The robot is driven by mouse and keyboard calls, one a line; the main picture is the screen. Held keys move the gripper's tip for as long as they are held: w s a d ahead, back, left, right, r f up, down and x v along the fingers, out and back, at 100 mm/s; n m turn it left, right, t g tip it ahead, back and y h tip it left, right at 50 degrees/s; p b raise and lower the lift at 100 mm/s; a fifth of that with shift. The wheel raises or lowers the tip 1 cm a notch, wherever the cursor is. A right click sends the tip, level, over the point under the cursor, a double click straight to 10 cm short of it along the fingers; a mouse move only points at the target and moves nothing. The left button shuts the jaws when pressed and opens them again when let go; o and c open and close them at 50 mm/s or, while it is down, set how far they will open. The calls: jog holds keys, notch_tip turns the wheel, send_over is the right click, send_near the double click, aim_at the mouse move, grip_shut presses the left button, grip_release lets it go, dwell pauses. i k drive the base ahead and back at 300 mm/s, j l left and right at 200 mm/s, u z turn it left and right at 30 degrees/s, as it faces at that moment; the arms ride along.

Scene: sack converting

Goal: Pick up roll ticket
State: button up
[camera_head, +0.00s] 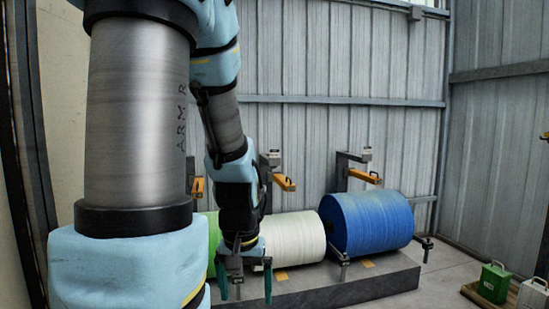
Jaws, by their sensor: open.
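Two small flat orange-yellow pieces lie on the grey plinth in front of the rolls. One ticket-like piece (281,275) is below the white roll (290,238), just right of my gripper. The other ticket-like piece (368,263) is below the blue roll (372,222). I cannot read either, nor tell which is the roll ticket. My gripper (245,290) points down in front of the white roll and a green roll (212,238). Its two teal fingers are apart, with nothing seen between them. My arm hides much of the green roll and the plinth's left part.
The rolls rest on a low grey plinth (345,291). Metal brackets with orange-yellow arms (365,176) stand behind them, and small metal stands (343,262) in front. A green can (494,282) and a white can (533,294) are at lower right. Floor between is clear.

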aim_at(273, 153)
jog(key=z, duration=0.3)
jog(key=i+l+z, duration=0.15)
jog(key=z, duration=0.2)
jog(key=i+l+z, duration=0.1)
jog(key=i+z, duration=0.35)
jog(key=z, duration=0.25)
jog(key=i+l, duration=0.1)
jog(key=i, duration=2.3)
jog(key=i+u, duration=0.15)
jog(key=u, duration=0.25)
jog(key=i+u, duration=0.15)
jog(key=u, duration=0.25)
jog(key=i+l+u, duration=0.1)
jog(key=u, duration=0.3)
jog(key=i+l+u, duration=0.1)
jog(key=u, duration=0.35)
